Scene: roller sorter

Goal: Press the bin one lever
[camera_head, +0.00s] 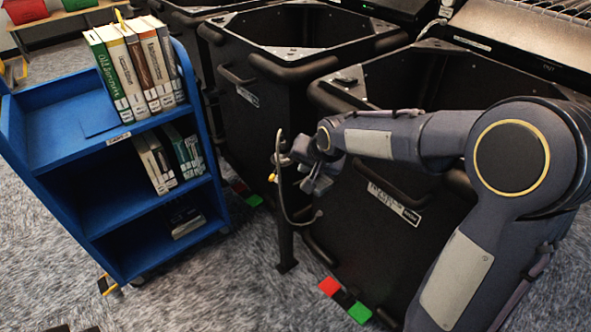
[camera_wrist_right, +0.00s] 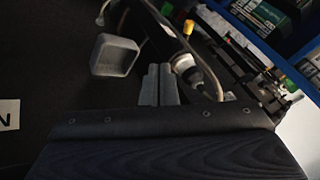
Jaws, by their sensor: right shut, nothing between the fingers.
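Red pedal (camera_head: 330,286) and green pedal (camera_head: 360,313) levers stick out at the floor in front of the nearest black bin (camera_head: 370,225). A second pair, red (camera_head: 240,187) and green (camera_head: 254,200), shows at the foot of the bin (camera_head: 255,115) to its left. I cannot tell which is bin one's. My right gripper (camera_head: 312,181) is in front of the nearest bin, well above the nearer pedals and apart from them. In the right wrist view its fingers (camera_wrist_right: 159,85) are shut together, with nothing between them. My left gripper is not in view.
A blue book cart (camera_head: 105,140) with several books stands at the left. A thin dark post (camera_head: 285,240) with a curved strip (camera_head: 281,165) stands beside my right gripper. More bins stand behind.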

